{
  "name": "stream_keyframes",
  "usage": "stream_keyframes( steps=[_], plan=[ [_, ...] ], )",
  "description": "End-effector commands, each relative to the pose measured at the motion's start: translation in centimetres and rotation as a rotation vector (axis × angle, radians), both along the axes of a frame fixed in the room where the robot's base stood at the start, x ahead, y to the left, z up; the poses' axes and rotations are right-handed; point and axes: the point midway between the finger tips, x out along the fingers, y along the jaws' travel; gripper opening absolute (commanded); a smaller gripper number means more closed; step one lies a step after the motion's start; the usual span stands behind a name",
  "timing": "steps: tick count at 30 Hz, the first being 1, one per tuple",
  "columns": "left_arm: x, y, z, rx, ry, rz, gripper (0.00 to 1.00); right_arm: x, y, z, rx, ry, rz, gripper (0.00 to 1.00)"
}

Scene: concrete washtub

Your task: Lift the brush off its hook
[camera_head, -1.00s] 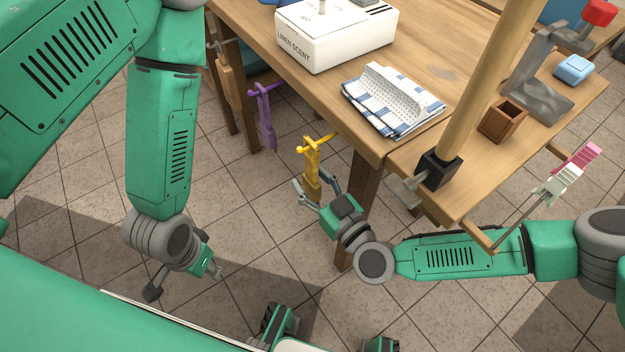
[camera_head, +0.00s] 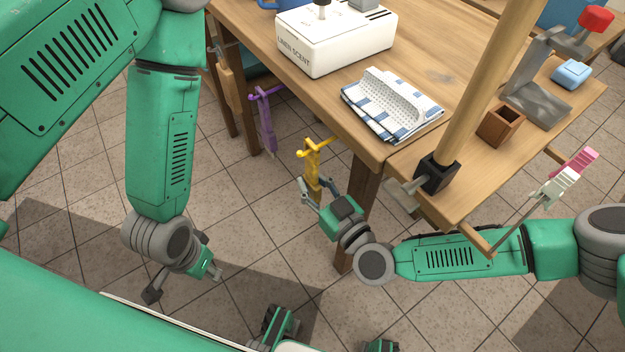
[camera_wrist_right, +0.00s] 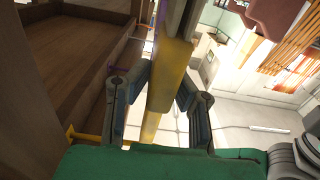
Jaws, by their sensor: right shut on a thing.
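A yellow brush (camera_head: 312,164) hangs upright below a yellow hook (camera_head: 327,143) at the side of the wooden table. Its top meets the hook in the head view. My right gripper (camera_head: 316,188) is shut on the brush's lower part, one finger on each side. In the right wrist view the brush (camera_wrist_right: 170,75) runs between the two dark fingers, and the yellow hook (camera_wrist_right: 88,136) shows at lower left. The exact contact at the hook is not clear. My left gripper (camera_head: 184,282) is low at the left, its fingers spread and empty.
A purple item (camera_head: 266,130) hangs on a purple hook to the left. The table (camera_head: 437,70) carries a white box (camera_head: 335,42), a checked cloth (camera_head: 420,115) and a wooden cup (camera_head: 500,125). A table leg (camera_head: 362,190) stands just behind my right gripper. Pink and white pegs (camera_head: 565,178) hang at right.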

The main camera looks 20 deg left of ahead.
Motion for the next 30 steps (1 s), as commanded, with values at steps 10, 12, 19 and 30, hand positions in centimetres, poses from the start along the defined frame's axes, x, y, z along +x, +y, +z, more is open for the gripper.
stream_keyframes(
  steps=[10,12,19,30],
  plan=[
    [0.0,0.0,0.5,0.0,0.0,0.0,0.28,-0.1,0.0,0.5,0.0,0.0,0.0,0.0],
    [0.0,0.0,0.5,0.0,0.0,0.0,0.28,-0.1,0.1,0.5,0.0,0.0,0.001,0.0],
    [0.0,0.0,0.9,0.0,0.0,0.0,0.28,-0.8,0.6,0.7,0.001,0.001,0.001,0.0],
    [0.0,0.0,1.4,0.0,0.0,0.0,0.28,-2.0,1.6,1.0,0.001,-0.001,0.002,0.0]
  ],
)
